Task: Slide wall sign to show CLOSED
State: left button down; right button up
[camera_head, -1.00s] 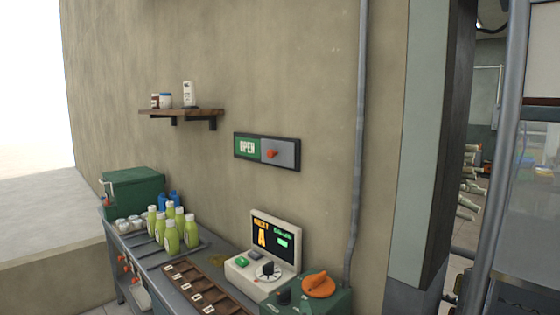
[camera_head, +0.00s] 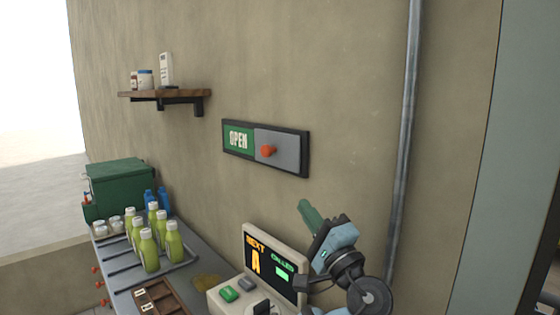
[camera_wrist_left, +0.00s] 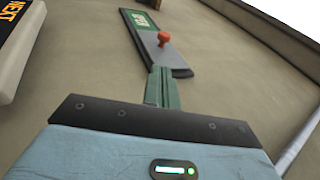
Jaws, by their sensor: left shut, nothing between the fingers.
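The wall sign (camera_head: 265,147) is a dark frame on the wall. Its green left part reads OPEN, and a grey sliding panel (camera_head: 287,152) with an orange-red knob (camera_head: 267,151) covers its right part. My left gripper (camera_head: 306,209) is shut and empty, below and to the right of the sign, with its fingers pointing up and left. In the left wrist view, the green fingers (camera_wrist_left: 162,88) point at the sign's lower end, and the knob (camera_wrist_left: 164,38) is just beyond the fingertips. The fingers appear apart from the knob. My right gripper is not in view.
A display console (camera_head: 272,262) stands on the counter below the sign, close to my left arm. Green bottles (camera_head: 150,245) and a green box (camera_head: 120,187) are at the left. A wooden shelf (camera_head: 170,95) is up left. A vertical pipe (camera_head: 405,140) runs right of the sign.

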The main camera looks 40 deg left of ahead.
pick_arm(q)
jog(key=shift+a+r+n+g, duration=0.1)
jog(key=shift+r+n+g, duration=0.2)
jog(key=shift+r+g, duration=0.15)
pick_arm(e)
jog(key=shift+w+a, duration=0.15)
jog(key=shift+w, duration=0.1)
pick_arm(q)
jog(key=p, duration=0.3)
send_near(268, 155)
jog(key=x, duration=0.5)
jog(key=shift+a+r, duration=0.1)
jog(key=shift+r, duration=0.1)
jog(key=shift+w+a+r, duration=0.2)
jog(key=shift+a, duration=0.5)
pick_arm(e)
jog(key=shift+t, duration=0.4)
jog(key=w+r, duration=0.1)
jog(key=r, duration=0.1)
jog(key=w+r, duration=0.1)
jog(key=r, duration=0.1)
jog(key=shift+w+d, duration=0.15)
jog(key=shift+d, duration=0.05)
